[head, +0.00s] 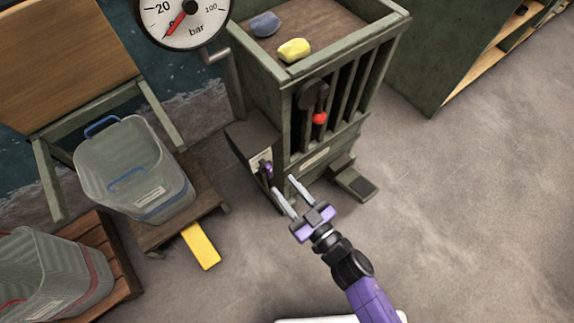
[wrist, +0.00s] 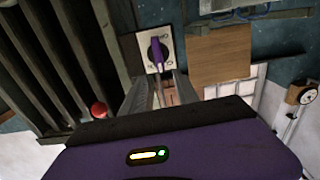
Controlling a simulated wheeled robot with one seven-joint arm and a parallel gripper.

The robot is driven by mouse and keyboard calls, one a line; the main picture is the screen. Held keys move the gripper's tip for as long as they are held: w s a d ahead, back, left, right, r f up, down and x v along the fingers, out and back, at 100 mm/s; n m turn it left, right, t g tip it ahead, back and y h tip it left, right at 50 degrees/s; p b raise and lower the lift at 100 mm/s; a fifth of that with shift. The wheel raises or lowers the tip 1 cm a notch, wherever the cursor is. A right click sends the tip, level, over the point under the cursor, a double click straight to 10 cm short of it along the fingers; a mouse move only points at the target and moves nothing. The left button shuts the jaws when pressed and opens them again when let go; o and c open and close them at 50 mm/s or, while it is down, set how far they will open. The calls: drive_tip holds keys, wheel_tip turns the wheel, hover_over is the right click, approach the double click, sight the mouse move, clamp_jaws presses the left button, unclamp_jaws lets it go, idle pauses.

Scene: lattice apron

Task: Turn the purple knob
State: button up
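The purple knob (head: 268,168) sits on a pale plate on the side of a dark box, low on the green slatted cabinet. In the wrist view the purple knob (wrist: 157,53) stands nearly upright on its white plate (wrist: 168,40), straight ahead. My gripper (head: 283,184) is open, its two pale fingers apart and empty, close to the knob in the head view. In the wrist view my gripper (wrist: 161,76) has its fingertips just below the knob, one to each side. I cannot tell how much depth separates them; no contact shows.
The green slatted cabinet (head: 355,62) has a red ball (head: 319,118) at its bars and a yellow lump (head: 294,50) on top. A round gauge (head: 186,14) is at upper left. A grey bin (head: 135,165) stands left. The floor at right is clear.

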sight(270, 169)
drive_tip(key=x, duration=0.8)
drive_tip(key=shift+r+b, duration=0.25)
drive_tip(key=shift+b, duration=0.05)
drive_tip(key=shift+f, duration=0.1)
clamp_jaws()
